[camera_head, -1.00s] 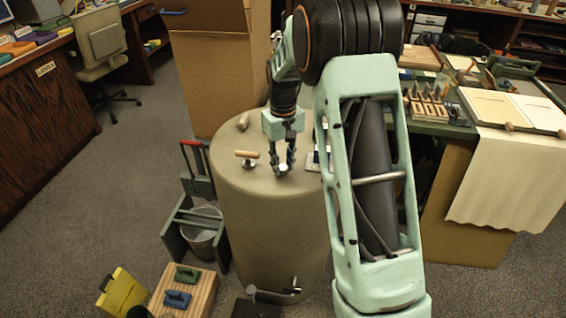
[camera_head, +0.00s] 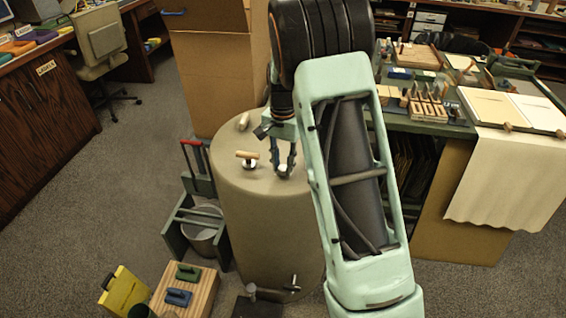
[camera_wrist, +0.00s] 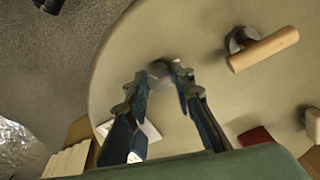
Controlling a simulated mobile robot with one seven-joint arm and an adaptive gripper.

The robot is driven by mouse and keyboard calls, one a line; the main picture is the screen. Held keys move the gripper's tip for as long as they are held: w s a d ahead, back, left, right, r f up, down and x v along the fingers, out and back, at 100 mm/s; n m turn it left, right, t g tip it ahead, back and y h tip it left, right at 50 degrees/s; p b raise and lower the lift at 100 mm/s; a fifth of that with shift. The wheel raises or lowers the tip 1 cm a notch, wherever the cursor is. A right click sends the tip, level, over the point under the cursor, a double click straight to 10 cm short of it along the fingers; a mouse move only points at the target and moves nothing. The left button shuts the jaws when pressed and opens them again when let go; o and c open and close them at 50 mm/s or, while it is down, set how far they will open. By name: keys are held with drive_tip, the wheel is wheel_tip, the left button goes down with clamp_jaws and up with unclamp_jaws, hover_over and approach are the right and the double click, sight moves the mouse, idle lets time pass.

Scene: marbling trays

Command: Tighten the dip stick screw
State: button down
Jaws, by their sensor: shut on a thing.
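A large tan drum (camera_head: 265,225) stands in the middle of the head view. A small pale metal knob (camera_head: 284,173), apparently the dip stick screw, sits on its top. My gripper (camera_head: 284,167) points down from above, shut on this knob, with one finger on either side. In the wrist view, my gripper (camera_wrist: 163,76) has its fingertips close around the small greyish knob (camera_wrist: 159,68), which is partly hidden and blurred. The dip stick itself is not visible.
A wooden T-handle (camera_head: 247,156) stands on the drum top just left of my gripper. It also shows in the wrist view (camera_wrist: 265,50). Another wooden piece (camera_head: 244,121) lies farther back. A green workbench with trays (camera_head: 510,108) is at right.

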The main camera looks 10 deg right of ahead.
drive_tip(key=m+p, duration=0.1)
drive_tip(key=m, duration=0.5)
drive_tip(key=shift+r+p, duration=0.15)
drive_tip(key=shift+p, duration=0.2)
drive_tip(key=m+p, duration=0.2)
drive_tip(key=m, duration=0.3)
drive_tip(key=shift+m, duration=0.4)
drive_tip(key=m+p, duration=0.3)
drive_tip(key=m, duration=0.3)
drive_tip(key=m+p, duration=0.2)
drive_tip(key=m, duration=0.3)
drive_tip(key=shift+m+p, duration=0.3)
drive_tip(key=shift+p, duration=0.05)
drive_tip(key=c, duration=1.7)
unclamp_jaws()
drive_tip(key=shift+o, duration=0.2)
